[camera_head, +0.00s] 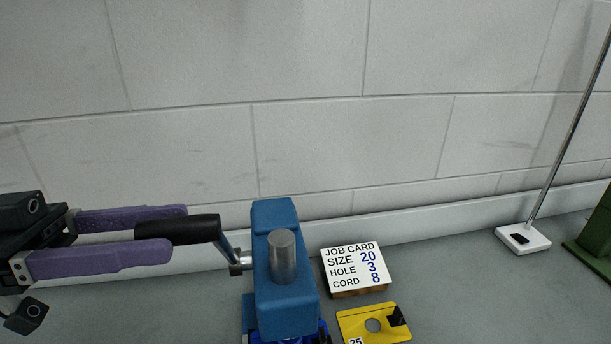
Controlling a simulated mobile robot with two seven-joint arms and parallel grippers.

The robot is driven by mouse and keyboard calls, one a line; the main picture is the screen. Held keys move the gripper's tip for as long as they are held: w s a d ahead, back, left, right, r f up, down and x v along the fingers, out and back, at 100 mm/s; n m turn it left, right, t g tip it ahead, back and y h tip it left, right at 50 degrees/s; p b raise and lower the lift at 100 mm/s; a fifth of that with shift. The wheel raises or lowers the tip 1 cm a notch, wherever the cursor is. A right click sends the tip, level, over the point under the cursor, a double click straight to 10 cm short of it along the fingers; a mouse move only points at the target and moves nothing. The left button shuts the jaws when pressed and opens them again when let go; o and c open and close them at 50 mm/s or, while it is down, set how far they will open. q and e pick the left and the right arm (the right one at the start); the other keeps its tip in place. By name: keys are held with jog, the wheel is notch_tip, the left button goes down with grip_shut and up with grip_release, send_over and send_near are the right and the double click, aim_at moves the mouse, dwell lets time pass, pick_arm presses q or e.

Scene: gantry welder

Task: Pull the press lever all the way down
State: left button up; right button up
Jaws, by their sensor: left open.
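The blue press (278,213) stands at the bottom centre, with a grey metal cylinder (282,256) on it. Its lever has a black handle (190,230) that points left, joined by a metal arm to a pivot (240,262) on the press's left side. My left gripper (180,229) comes in from the left with two purple fingers. It is open, and the far end of the black handle lies between the fingertips in the picture. I cannot tell whether the fingers touch it. The lower part of the press is cut off by the frame. My right gripper is not in view.
A job card (352,256) on a wooden block stands right of the press. A yellow plate (374,325) with a hole lies in front of it. A white base (522,239) with a metal rod and a green object (594,235) are at the right. A block wall is behind.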

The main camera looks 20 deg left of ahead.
aim_at(201, 229)
pick_arm(q)
jog(key=p+x, duration=0.1)
jog(key=x, duration=0.4)
jog(key=shift+w, duration=0.1)
grip_shut()
dwell(0.3)
jog(key=shift+f, duration=0.1)
dwell(0.9)
